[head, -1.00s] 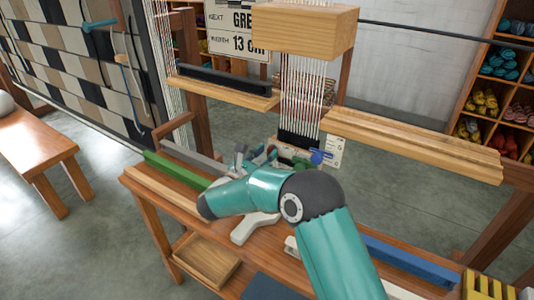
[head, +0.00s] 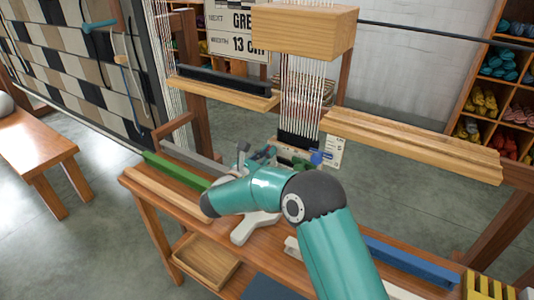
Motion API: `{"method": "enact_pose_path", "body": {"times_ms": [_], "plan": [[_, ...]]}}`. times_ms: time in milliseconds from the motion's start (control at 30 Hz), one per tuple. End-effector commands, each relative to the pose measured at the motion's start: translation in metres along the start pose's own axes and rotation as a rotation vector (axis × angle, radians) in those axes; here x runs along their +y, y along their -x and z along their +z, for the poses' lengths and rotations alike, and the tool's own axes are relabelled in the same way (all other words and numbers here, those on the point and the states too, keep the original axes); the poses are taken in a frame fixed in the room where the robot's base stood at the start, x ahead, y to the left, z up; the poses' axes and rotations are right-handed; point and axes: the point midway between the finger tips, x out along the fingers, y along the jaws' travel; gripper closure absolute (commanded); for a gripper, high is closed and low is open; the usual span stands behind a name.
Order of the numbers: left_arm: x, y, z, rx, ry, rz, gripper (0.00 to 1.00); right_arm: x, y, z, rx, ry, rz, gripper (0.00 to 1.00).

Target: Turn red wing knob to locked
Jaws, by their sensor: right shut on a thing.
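My right arm reaches in from the bottom, and its gripper (head: 258,155) is at the loom's middle, just left of the lower end of the white warp threads (head: 303,95). The fingers are small and partly hidden behind my own wrist. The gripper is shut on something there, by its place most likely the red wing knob. No red of the knob shows, so its angle and the locked mark cannot be read. A blue knob-like part (head: 318,157) sits just right of the gripper, beside a small white card (head: 333,151). My left gripper is out of view.
A wooden block (head: 304,30) hangs above the threads. Wooden rails stand at left (head: 222,92) and right (head: 415,146). The bench (head: 150,205) holds a green bar (head: 177,169) and a blue bar (head: 410,262). An empty wooden tray (head: 206,261) lies below.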

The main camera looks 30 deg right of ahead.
Motion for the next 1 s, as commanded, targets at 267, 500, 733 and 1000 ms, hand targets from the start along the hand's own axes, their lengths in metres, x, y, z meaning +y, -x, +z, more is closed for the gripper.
{"method": "enact_pose_path", "body": {"times_ms": [267, 500, 733, 1000], "plan": [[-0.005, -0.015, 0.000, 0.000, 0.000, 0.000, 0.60, -0.001, -0.001, -0.002, -0.002, -0.090, 0.001, 1.00], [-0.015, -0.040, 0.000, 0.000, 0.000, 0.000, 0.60, -0.002, -0.001, -0.004, -0.003, -0.264, 0.002, 1.00], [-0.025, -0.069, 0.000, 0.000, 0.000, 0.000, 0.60, -0.005, -0.001, -0.005, -0.004, -0.480, 0.003, 1.00], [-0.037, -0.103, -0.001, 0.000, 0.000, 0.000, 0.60, -0.007, -0.001, -0.007, -0.004, -0.738, 0.004, 1.00]]}}
